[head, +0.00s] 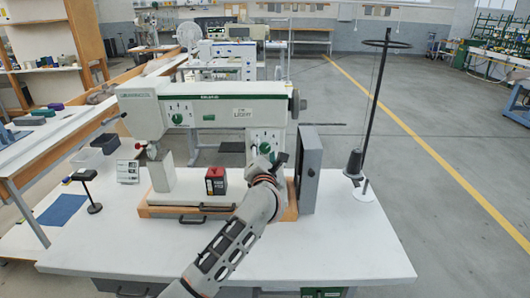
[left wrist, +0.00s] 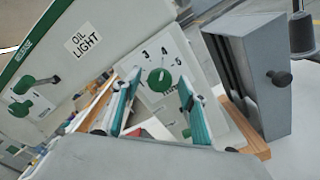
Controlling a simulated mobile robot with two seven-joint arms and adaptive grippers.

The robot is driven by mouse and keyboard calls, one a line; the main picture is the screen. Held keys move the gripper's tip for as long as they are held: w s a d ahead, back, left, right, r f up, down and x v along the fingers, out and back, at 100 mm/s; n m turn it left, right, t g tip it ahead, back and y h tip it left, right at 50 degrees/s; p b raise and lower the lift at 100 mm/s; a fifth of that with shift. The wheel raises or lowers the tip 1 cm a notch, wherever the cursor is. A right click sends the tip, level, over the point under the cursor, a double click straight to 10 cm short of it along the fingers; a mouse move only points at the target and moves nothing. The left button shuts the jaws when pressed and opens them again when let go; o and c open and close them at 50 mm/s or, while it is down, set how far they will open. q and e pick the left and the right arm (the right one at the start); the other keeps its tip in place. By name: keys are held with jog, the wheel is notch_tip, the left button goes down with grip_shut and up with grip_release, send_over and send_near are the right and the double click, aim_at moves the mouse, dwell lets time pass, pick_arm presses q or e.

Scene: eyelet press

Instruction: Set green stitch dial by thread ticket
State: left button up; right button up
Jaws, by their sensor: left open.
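The green stitch dial (head: 265,148) is on the lower right of the white sewing machine (head: 215,103). My right gripper is not in view.
A second green dial (head: 177,118) is higher on the machine. A grey box panel (head: 309,170) stands close right of my gripper. The table's front (head: 130,250) is clear.

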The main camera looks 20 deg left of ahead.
pick_arm(q)
jog(key=v, duration=1.2)
